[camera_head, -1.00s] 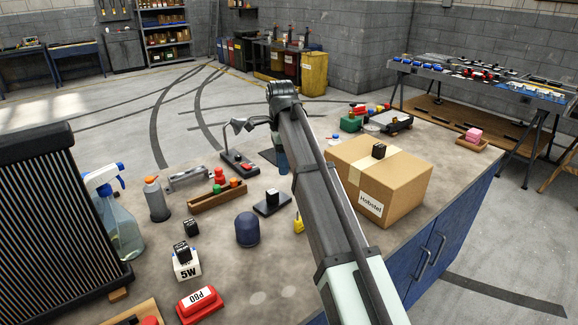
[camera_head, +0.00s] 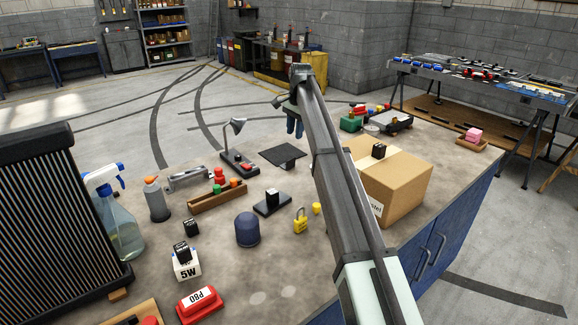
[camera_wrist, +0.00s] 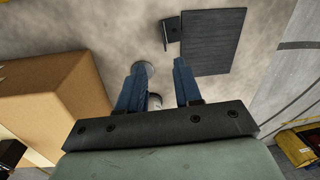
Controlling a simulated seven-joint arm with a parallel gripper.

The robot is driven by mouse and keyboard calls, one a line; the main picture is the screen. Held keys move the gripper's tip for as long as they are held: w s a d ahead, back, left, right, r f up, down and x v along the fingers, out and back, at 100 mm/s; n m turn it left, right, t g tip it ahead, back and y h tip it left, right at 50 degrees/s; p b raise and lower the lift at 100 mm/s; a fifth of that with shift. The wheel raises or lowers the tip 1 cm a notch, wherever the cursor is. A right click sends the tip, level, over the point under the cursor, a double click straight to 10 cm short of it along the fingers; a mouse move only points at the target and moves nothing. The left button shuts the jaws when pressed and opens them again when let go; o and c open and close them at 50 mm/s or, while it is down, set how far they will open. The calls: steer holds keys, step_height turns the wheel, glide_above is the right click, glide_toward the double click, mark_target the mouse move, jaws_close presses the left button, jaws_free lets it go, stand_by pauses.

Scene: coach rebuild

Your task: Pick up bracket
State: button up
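A small dark angled piece, which looks like the bracket (camera_wrist: 172,32), lies on the worktop beside a dark flat plate (camera_wrist: 212,42) in the wrist view. In the head view it shows small at the near right edge of the plate (camera_head: 281,154). My gripper (camera_wrist: 159,70) has two blue fingers apart with no object gripped. In the head view my gripper (camera_head: 295,124) hangs above the far edge of the worktop, beyond the plate. In the wrist view the bracket lies ahead of the fingertips. A pale round thing (camera_wrist: 148,68) shows partly between the fingers.
A cardboard box (camera_head: 398,188) stands right of the plate, partly behind my arm. A desk lamp (camera_head: 236,128) and a black base with knobs stand left of it. A yellow padlock (camera_head: 300,222) lies nearer. Bare worktop shows around the bracket.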

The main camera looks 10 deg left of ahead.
glide_above(291, 160)
steer(key=f, duration=0.8)
steer(key=shift+s+d, duration=0.3)
steer(key=shift+d, duration=0.1)
steer(key=shift+w+a+f, duration=0.1)
steer(key=shift+a+f, duration=0.05)
steer(key=shift+f, duration=0.8)
steer(key=shift+w+a+f, duration=0.15)
steer(key=shift+a+f, duration=0.05)
steer(key=shift+f, duration=0.75)
steer(key=shift+w+a+f, duration=0.1)
steer(key=shift+a+f, duration=0.05)
steer(key=shift+f, duration=0.8)
steer(key=shift+c, duration=0.2)
jaws_close()
